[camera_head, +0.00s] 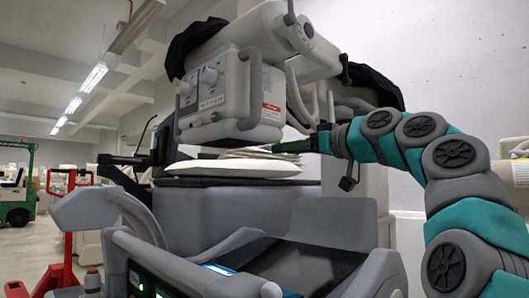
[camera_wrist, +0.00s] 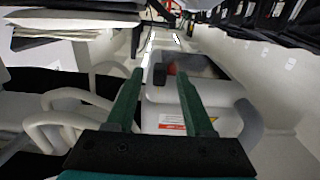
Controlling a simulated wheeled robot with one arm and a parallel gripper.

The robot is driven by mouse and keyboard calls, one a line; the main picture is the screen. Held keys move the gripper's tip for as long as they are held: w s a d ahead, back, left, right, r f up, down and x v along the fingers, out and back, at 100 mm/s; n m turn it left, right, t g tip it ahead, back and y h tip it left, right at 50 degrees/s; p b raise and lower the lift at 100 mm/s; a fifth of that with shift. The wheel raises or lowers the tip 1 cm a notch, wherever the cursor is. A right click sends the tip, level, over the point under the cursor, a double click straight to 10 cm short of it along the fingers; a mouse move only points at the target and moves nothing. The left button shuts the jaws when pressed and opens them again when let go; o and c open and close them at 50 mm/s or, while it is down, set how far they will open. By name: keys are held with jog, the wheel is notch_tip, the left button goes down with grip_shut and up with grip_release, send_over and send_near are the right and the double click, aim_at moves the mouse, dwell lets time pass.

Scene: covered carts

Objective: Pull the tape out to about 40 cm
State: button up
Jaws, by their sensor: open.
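I cannot make out a tape or a tape measure for certain in either view. My gripper (camera_head: 288,147) reaches in from the right in the head view, just below the white device on the cart. In the wrist view, the two green fingers of my gripper (camera_wrist: 160,75) are apart, with nothing clearly held. A small dark block (camera_wrist: 159,76) shows between the fingertips, in front of a reddish patch. I cannot tell whether it lies between the fingers or beyond them.
A white device with knobs (camera_head: 217,93) hangs over the grey cart (camera_head: 215,205). A white pad (camera_head: 232,169) lies on the cart top. Light tubes (camera_wrist: 62,118) run left of my fingers. A red pallet jack (camera_head: 63,240) and a green forklift (camera_head: 17,195) stand at left.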

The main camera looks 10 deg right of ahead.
jog(key=p+x, duration=0.1)
jog(key=x, duration=0.5)
jog(key=shift+w+a, duration=0.25)
jog(key=shift+w, duration=0.05)
grip_shut()
dwell(1.1)
